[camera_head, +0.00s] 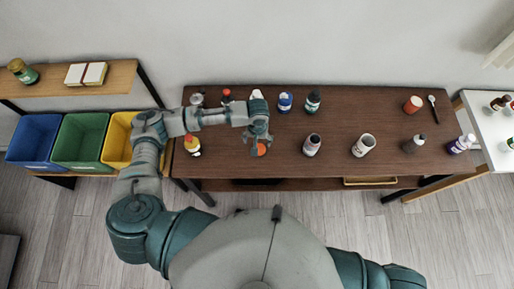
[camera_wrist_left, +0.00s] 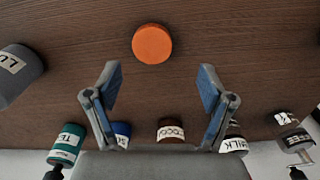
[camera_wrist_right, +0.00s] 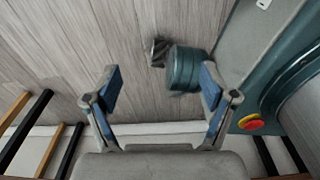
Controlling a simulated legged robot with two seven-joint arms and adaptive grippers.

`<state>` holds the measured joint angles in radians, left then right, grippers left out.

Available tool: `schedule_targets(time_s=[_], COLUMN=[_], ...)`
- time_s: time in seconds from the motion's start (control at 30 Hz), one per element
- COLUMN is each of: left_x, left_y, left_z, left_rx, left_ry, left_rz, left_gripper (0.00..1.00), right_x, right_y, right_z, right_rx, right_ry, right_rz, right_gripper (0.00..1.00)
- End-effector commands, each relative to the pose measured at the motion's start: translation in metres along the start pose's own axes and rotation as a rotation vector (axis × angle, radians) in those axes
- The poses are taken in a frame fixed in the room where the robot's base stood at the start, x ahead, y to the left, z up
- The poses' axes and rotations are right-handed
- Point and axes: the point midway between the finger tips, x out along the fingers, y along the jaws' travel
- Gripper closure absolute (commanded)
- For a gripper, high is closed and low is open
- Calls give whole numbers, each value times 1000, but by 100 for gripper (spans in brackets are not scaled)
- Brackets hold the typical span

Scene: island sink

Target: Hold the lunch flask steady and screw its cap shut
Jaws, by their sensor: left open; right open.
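An orange round cap (camera_head: 261,150) lies on the brown table near its front edge; it also shows in the left wrist view (camera_wrist_left: 152,44). A grey flask (camera_head: 312,145) with a white label stands to its right; in the left wrist view the flask (camera_wrist_left: 16,72) is cut off at the left edge, with "LU" readable. My left gripper (camera_head: 259,138) is over the table at the cap, open and empty, its fingers apart (camera_wrist_left: 159,85). My right gripper (camera_wrist_right: 160,85) is open and empty above the floor, outside the head view.
A white can (camera_head: 363,145) stands right of the flask, and a yellow-capped bottle (camera_head: 192,145) stands left. Blue, green and yellow bins (camera_head: 80,140) are at far left.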

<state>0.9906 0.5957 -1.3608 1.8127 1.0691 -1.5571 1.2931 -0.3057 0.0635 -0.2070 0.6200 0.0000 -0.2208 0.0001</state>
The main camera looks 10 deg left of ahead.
Motion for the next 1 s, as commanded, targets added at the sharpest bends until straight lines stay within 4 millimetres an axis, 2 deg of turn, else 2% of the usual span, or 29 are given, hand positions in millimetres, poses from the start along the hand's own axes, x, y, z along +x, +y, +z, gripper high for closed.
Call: schedule_targets(time_s=[0.17,0.4,0.57,0.73,0.87,0.9,1.0], left_x=[5,41,53,53,52,52,52], left_y=[1,-2,-4,0,2,3,3], left_z=[1,2,2,3,3,3,3], left_rx=[1,0,1,2,1,1,1], left_ry=[-1,-2,-2,-1,0,0,0], left_rz=[-1,5,7,4,2,2,1], left_gripper=[19,19,19,19,19,21,46], right_x=[0,1,2,3,3,3,3], right_y=[15,30,26,9,3,3,8], right_z=[0,1,0,-3,-4,-4,-3], right_rx=[-3,-1,0,3,1,1,-1], right_ry=[0,-1,0,4,6,6,5], right_rz=[17,36,31,11,3,4,9], right_gripper=[16,16,16,16,16,16,16])
